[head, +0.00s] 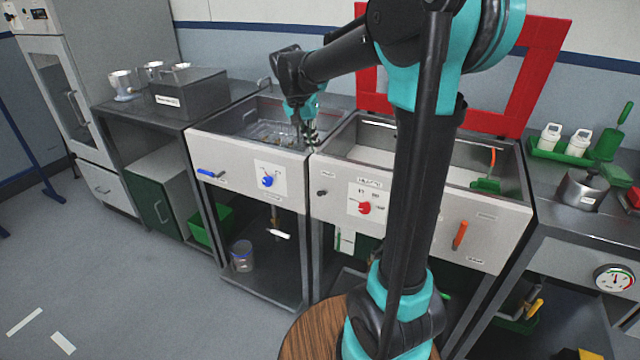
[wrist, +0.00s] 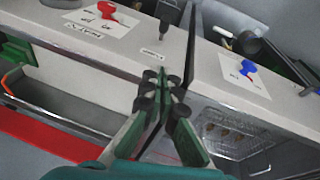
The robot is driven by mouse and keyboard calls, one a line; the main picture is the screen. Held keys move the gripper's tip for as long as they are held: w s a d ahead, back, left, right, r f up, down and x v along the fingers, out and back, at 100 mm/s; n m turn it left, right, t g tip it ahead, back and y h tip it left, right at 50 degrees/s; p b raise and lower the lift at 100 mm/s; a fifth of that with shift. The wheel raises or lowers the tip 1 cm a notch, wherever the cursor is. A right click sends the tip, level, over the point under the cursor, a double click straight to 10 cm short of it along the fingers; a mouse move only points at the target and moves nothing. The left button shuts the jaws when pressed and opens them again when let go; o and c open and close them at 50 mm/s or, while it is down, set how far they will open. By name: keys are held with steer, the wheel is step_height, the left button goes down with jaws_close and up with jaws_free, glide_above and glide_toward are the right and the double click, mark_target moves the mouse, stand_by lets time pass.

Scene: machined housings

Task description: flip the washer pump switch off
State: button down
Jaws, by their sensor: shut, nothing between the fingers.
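The black pump switch (head: 321,192) is a small toggle on the pale front panel of the right-hand basin, near the panel's left edge. In the wrist view the dark toggle (wrist: 166,22) stands at the far side of a small label (wrist: 153,55). Its exact tilt is too small to tell. My gripper (head: 309,138) is shut and empty, above the gap between the two basins and higher than the switch. In the wrist view its fingertips (wrist: 163,88) are together at the panel's top edge, apart from the toggle.
A red knob (head: 364,208) is on the same panel, right of the switch, with an orange lever (head: 460,235) farther right. The left basin's panel has a blue knob (head: 268,181) and a blue lever (head: 208,174). Basin rims lie close to the gripper. Space in front of the panels is partly open.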

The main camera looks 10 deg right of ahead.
mark_target(320, 166)
steer(key=shift+f, duration=0.1)
steer(key=x, duration=0.9)
steer(key=shift+w+f, duration=0.1)
steer(key=shift+f, duration=0.05)
steer(key=f, duration=0.1)
steer(key=s+f, duration=0.1)
steer(key=f, duration=0.1)
steer(key=shift+s+a, duration=0.15)
steer(key=shift+s, duration=0.15)
steer(key=shift+s+f, duration=0.3)
steer(key=shift+f, duration=0.2)
steer(key=shift+a, duration=0.1)
